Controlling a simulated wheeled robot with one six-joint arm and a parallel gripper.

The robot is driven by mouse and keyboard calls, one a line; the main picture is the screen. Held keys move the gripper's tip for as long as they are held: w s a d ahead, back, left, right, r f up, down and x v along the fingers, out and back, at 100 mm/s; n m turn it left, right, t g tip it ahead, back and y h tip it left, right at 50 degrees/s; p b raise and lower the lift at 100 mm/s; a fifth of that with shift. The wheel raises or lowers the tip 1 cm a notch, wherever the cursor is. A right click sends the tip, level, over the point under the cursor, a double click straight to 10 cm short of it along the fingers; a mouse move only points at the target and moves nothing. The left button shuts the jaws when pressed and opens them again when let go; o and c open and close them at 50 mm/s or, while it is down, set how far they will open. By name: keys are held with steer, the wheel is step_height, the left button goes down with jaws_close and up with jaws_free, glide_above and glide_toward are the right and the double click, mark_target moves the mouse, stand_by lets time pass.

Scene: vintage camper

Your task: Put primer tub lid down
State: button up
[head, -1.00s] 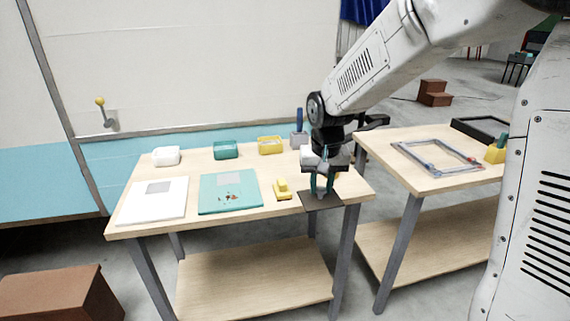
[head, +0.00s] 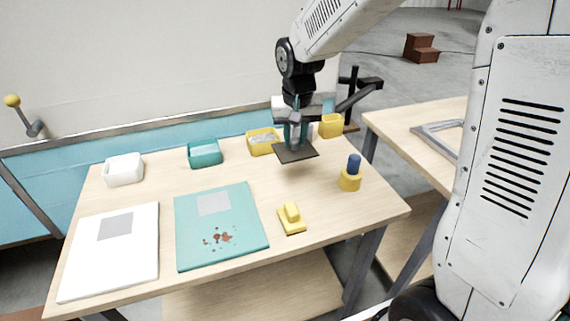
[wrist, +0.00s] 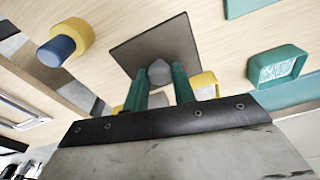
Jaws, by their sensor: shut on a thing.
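The primer tub lid (head: 306,153) is a thin dark square plate with a grey knob (wrist: 159,72). My gripper (head: 295,133) is shut on the knob and holds the lid about level, seemingly a little above the table's back right part. In the wrist view my two green fingers (wrist: 158,85) close on the knob from both sides, with the lid plate (wrist: 185,40) beyond them. A yellow tub (head: 262,139) is left of my gripper, and another yellow container (head: 330,124) is to its right. I cannot tell which one the lid belongs to.
The wooden table (head: 325,222) also bears a blue-handled yellow piece (head: 350,180), a yellow block (head: 291,217), a teal tray (head: 205,154), a white tray (head: 124,170), a teal panel (head: 245,236) and a white panel (head: 120,260). Bare tabletop lies in front of the lid.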

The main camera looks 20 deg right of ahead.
mark_target(293, 148)
steer(key=shift+w+f, duration=0.2)
steer(key=shift+w, duration=0.1)
step_height(293, 148, down, 6)
steer(key=shift+w, duration=0.15)
steer(key=shift+f, duration=1.8)
steer(key=shift+f, duration=0.15)
steer(key=o, duration=1)
steer(key=r, duration=0.4)
steer(key=s+r, duration=0.1)
steer(key=r, duration=0.7)
steer(key=shift+s+a+r, duration=0.15)
steer(key=shift+s+r, duration=0.05)
steer(key=shift+s, duration=0.15)
steer(key=s+d+r+n, duration=0.1)
steer(key=s+r, duration=0.2)
steer(key=s, duration=1.1)
steer(key=s+d+r+n, duration=0.1)
steer(key=s+r, duration=0.3)
steer(key=s, duration=1)
steer(key=shift+s+d+r, duration=0.2)
steer(key=shift+d+r, duration=0.05)
steer(key=shift+d, duration=0.45)
